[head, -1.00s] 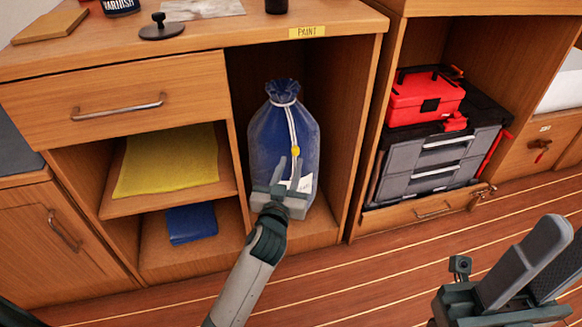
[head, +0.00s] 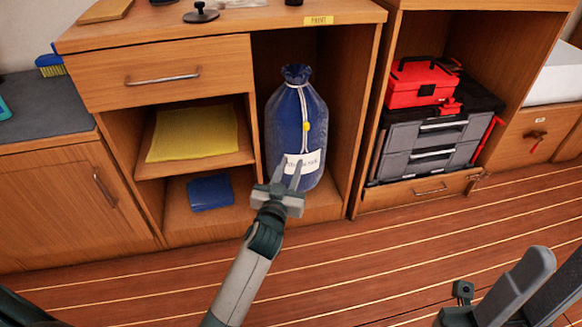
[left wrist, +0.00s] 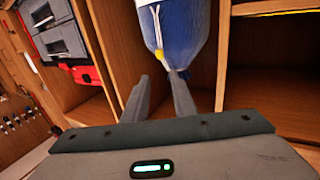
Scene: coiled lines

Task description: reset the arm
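My left gripper (head: 287,178) is in front of the open cabinet bay under the "PAINT" label. Its two fingers are apart with nothing between them, and they also show in the left wrist view (left wrist: 160,92). Behind the fingertips a blue tied bag (head: 292,115) with a white cord, a yellow toggle and a white label stands upright in the bay. My right gripper (head: 535,285) is at the lower right over the floor. Its fingers look apart and empty; its lower part is cut off.
Left of the bag, shelves hold a yellow cloth (head: 192,133) and a blue folded item (head: 210,192). A red toolbox (head: 422,82) sits on a grey drawer case (head: 425,145) in the right bay. The plank floor (head: 370,255) before the cabinets is clear.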

